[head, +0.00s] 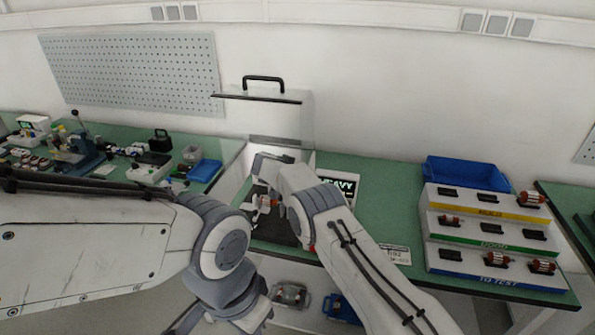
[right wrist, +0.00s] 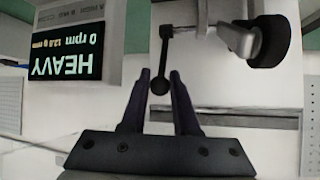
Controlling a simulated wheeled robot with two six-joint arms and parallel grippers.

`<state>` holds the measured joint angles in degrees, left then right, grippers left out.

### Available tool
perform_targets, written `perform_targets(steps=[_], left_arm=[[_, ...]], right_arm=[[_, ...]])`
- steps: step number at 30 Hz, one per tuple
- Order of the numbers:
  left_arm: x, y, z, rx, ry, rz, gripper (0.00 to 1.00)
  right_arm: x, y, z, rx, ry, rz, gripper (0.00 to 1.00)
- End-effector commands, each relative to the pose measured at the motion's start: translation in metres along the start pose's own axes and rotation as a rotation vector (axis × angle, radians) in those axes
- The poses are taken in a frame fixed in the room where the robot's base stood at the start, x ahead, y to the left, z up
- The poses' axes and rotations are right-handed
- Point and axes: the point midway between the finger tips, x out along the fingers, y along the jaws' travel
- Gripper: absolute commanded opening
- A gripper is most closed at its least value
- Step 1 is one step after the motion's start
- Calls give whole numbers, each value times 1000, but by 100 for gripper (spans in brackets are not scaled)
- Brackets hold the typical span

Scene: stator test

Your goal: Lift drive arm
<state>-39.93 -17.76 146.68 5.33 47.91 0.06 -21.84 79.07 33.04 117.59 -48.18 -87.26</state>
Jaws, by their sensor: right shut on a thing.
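The drive arm shows in the right wrist view as a pale metal arm (right wrist: 228,36) with a black wheel (right wrist: 266,38) at its end. A thin dark rod with a round black knob (right wrist: 159,84) hangs beside it in that upside-down view. My right gripper (right wrist: 160,76) has its two dark fingers on either side of the knob, shut on it.
A display reading HEAVY and 0 rpm (right wrist: 66,50) stands close beside my right gripper. A clear raised cover with a black handle (head: 263,79) stands behind the machine. A stepped rack (head: 487,240) with several rotors and a blue bin (head: 466,172) are at right.

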Motion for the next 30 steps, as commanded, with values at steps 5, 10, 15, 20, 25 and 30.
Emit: perform_targets(steps=[5,10,15,20,25,30], left_arm=[[0,0,0,0,0,0,0],[0,0,0,0,0,0,0],[0,0,0,0,0,0,0],[2,0,0,0,0,0,0],[8,0,0,0,0,0,0],[16,-1,1,1,0,0,0]], right_arm=[[0,0,-1,0,1,1,59],[0,0,-1,0,1,0,59],[-3,0,-1,-1,1,0,59],[-14,-1,-1,0,1,-1,59],[-37,-1,0,-2,2,-3,59],[-68,-1,1,-1,2,-3,59]])
